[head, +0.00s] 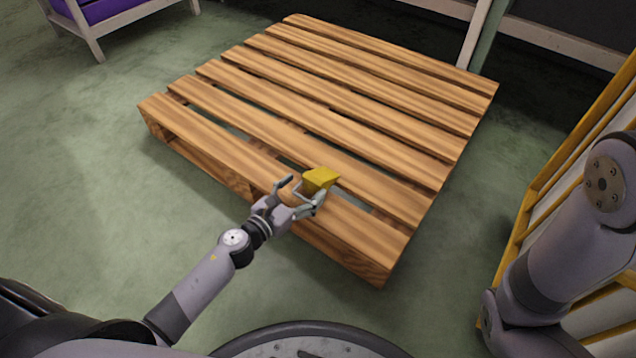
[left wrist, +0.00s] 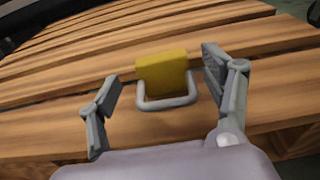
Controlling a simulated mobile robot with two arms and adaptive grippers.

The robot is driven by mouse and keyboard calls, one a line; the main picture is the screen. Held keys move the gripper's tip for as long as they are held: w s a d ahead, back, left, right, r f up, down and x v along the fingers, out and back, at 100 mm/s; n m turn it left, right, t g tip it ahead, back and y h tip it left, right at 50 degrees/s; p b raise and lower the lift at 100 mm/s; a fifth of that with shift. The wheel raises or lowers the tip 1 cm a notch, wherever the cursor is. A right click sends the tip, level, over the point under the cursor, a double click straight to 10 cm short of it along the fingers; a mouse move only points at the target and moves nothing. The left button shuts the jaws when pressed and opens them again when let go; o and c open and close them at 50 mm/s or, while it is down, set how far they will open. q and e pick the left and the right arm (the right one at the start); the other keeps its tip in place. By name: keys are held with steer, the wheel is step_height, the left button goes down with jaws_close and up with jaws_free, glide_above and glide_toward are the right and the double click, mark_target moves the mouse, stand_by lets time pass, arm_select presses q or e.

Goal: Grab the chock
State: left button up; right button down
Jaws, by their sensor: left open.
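The chock (head: 320,179) is a yellow block on the near part of the wooden pallet (head: 330,108). In the left wrist view the chock (left wrist: 162,73) has a grey U-shaped handle (left wrist: 168,103) on its near side. My left gripper (head: 303,190) is at the chock's near side, with its fingers spread. In the left wrist view my left gripper (left wrist: 166,92) is open, one finger on each side of the chock and handle. The left finger stands clear of the chock; the right finger is closer to it. The right gripper is out of view.
The pallet's slats have gaps between them. A yellow-framed structure (head: 536,192) stands at the right, behind my right arm. A bench-like frame with a purple top (head: 90,10) is at the upper left. Green floor (head: 80,180) is clear left of the pallet.

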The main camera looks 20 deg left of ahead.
mark_target(311, 183)
arm_select(q)
steer(key=shift+b+x, duration=0.85)
steer(key=shift+x, duration=2.2)
steer(key=shift+s+d, duration=0.1)
steer(key=c, duration=1.5)
